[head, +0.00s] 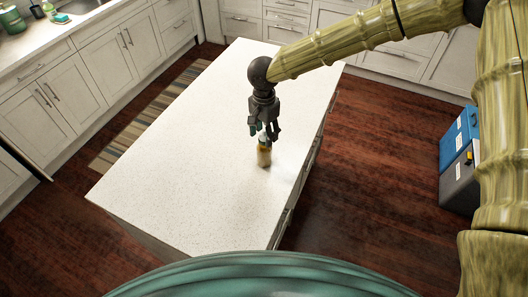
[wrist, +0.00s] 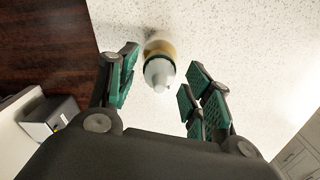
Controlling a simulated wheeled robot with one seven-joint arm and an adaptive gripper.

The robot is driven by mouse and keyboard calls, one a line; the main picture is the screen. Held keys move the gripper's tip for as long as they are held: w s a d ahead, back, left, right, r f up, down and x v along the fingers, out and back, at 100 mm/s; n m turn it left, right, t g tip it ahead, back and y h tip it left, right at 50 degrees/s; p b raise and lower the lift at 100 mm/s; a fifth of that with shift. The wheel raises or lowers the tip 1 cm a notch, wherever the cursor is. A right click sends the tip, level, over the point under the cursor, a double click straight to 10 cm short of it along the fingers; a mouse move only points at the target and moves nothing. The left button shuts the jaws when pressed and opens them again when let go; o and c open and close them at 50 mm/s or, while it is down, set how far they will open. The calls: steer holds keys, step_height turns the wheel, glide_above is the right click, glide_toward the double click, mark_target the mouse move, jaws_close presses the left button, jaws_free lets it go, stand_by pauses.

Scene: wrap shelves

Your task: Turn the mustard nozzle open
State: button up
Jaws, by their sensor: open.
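The mustard bottle (head: 264,156) stands upright on the white counter (head: 190,165), near its right edge. It has a yellow-brown body and a pale top. In the wrist view the white nozzle (wrist: 158,74) points toward the camera, with the mustard bottle's body behind it. My gripper (head: 264,128) is above the bottle, pointing down. In the wrist view its green-padded fingers stand apart on either side of the nozzle, with gaps on both sides and nothing held. In the head view the fingers partly hide the bottle's top. Whether the nozzle is turned open cannot be told.
The counter is otherwise clear. Its drawer side (head: 300,190) drops to a dark wood floor (head: 350,170) on the right. A blue and grey bin (head: 460,160) stands there. A striped rug (head: 150,125) lies left of the counter, before cabinets with a sink (head: 78,5).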

steer(key=shift+r, duration=0.15)
steer(key=shift+r, duration=3.35)
